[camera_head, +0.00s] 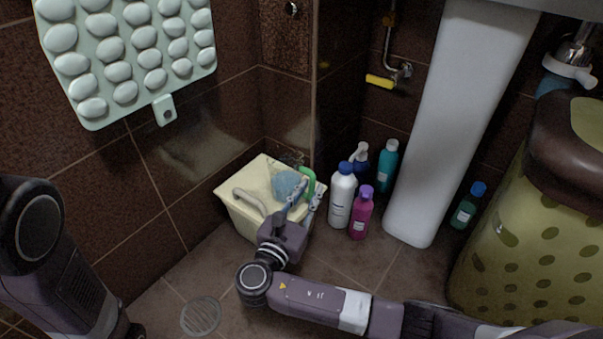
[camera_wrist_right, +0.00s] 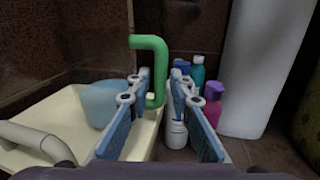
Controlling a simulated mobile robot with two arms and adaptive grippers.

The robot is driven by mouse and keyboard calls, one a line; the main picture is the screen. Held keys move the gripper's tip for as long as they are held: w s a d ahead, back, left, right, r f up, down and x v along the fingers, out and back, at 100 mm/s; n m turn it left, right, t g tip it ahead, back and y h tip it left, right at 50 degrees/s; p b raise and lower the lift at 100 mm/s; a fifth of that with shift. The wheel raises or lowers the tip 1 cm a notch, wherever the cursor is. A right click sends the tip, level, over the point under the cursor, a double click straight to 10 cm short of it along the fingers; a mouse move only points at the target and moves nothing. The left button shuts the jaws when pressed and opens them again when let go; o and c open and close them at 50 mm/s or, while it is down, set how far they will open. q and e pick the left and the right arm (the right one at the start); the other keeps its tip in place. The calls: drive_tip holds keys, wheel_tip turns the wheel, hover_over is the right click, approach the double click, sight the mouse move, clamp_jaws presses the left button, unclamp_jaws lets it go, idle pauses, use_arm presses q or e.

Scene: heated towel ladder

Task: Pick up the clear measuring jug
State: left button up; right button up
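A green handle (camera_head: 308,184) stands up at the right side of the cream basin (camera_head: 233,212); it also shows in the right wrist view (camera_wrist_right: 160,70). The clear jug body is hard to make out; faint see-through edges show beside the handle in the head view. A pale blue rounded thing (camera_head: 287,184) sits in the basin, also in the right wrist view (camera_wrist_right: 101,101). My right gripper (camera_head: 304,194) is open over the basin's right side. In the wrist view its fingers (camera_wrist_right: 159,80) are apart, with the handle between or just beyond them; contact cannot be told. My left gripper is out of view.
A white bottle (camera_head: 342,198), a magenta bottle (camera_head: 361,213) and teal and dark blue bottles stand right of the basin. A white pedestal (camera_head: 450,120) and a spotted yellow-green bin (camera_head: 525,240) are farther right. Tiled walls close off the left and back.

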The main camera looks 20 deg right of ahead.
drive_tip(key=shift+w, duration=0.1)
drive_tip(key=shift+r, duration=0.1)
drive_tip(key=shift+c, duration=0.3)
clamp_jaws()
drive_tip(key=shift+r, duration=0.15)
